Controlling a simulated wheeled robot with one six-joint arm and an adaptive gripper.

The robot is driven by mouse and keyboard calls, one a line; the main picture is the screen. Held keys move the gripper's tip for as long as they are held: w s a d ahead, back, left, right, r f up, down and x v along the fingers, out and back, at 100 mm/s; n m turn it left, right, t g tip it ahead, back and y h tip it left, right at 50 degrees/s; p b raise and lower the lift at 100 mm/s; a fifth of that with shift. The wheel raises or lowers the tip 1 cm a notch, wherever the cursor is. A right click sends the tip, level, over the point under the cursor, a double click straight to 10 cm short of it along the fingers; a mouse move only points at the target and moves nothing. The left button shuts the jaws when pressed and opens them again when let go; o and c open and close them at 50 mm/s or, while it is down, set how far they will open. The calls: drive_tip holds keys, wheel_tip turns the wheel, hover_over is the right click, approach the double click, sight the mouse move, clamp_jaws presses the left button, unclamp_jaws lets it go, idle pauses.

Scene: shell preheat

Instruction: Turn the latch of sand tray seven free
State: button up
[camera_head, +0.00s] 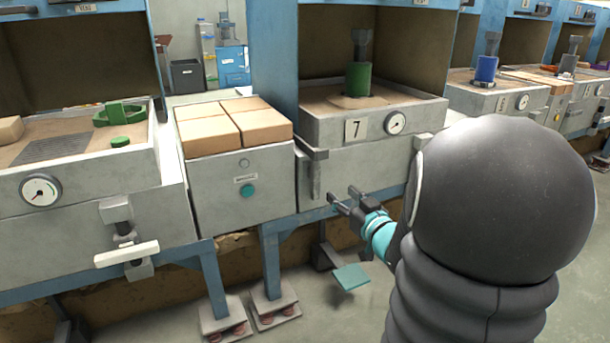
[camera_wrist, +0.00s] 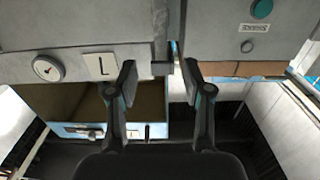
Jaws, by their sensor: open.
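Sand tray seven (camera_head: 372,158) has a plate with the number 7 (camera_head: 355,129) and a round dial on its front. It also shows upside down in the wrist view (camera_wrist: 98,42). Its latch (camera_head: 310,178) is at the tray's left front corner, with a grey handle hanging upright. In the wrist view the latch (camera_wrist: 161,36) lies beyond the gap between my fingertips. My gripper (camera_head: 343,195) is open and empty, just right of the handle's lower end and apart from it as far as I can tell. Both fingers show in the wrist view (camera_wrist: 158,76).
A grey cabinet (camera_head: 240,198) with a teal button and tan blocks on top stands left of the latch. Another sand tray (camera_head: 85,180) at the left has its pale latch handle (camera_head: 126,253) lying crosswise. A blue leg (camera_head: 272,262) stands below.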

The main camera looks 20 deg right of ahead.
sight(318, 171)
drive_tip(key=w, duration=1.3)
drive_tip(key=shift+w+a+b, duration=0.2)
drive_tip(key=shift+w+b, duration=0.1)
drive_tip(key=shift+w, duration=0.05)
drive_tip(key=shift+r, duration=0.1)
clamp_jaws()
